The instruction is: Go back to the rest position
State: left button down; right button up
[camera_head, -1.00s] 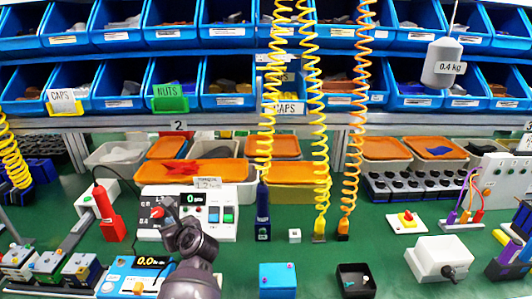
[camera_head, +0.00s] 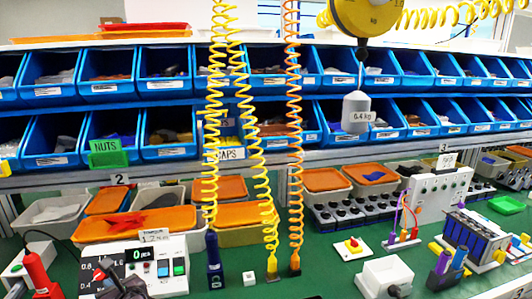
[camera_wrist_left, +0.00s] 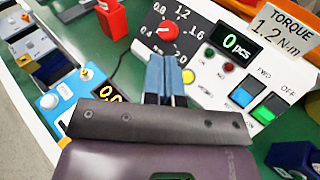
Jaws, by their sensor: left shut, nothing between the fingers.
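The white control panel (camera_head: 175,285) stands at the lower left, with a red rotary knob (camera_head: 99,274), a green-digit display and green and blue switches. My right gripper is not in view.
A red-handled tool (camera_head: 40,274) stands left of the panel and a dark blue one (camera_head: 214,262) right of it. Coiled yellow and orange cords hang down to the bench. A 0.4 kg weight (camera_head: 357,112) hangs before the blue bins. Green bench shows between the items.

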pick_arm(q)
jog(key=s+d+r+m+t+h, duration=0.35)
jog(key=r+m+t, duration=0.45)
jog(key=m+t, duration=0.5)
jog(key=s+d+f+m+g+h, duration=0.25)
jog(key=d+m+h, duration=0.35)
jog(key=m, duration=0.5)
jog(key=s+d+f+m+g+h, duration=0.2)
jog(key=s+d+m+h, duration=0.15)
jog(key=m+h, duration=0.5)
jog(key=s+d+f+m+g+y, duration=0.1)
jog(key=s+f+m+g, duration=0.65)
jog(key=s+m, duration=0.25)
jog(key=s+a+f+m+g+y, duration=0.2)
jog(key=s+g+y, duration=0.1)
jog(key=s, duration=0.4)
jog(key=s+a+f+m+g+y, duration=0.2)
jog(key=s+a+g, duration=0.15)
jog(key=s, duration=0.35)
jog(key=w+f+t, duration=0.6)
jog(key=f+t, duration=0.1)
jog(key=f, duration=0.3)
jog(key=shift+w+d+f+h, duration=0.2)
jog(key=shift+w+d+h, duration=0.1)
jog(key=shift+w+d, duration=0.1)
jog(key=shift+t, duration=0.25)
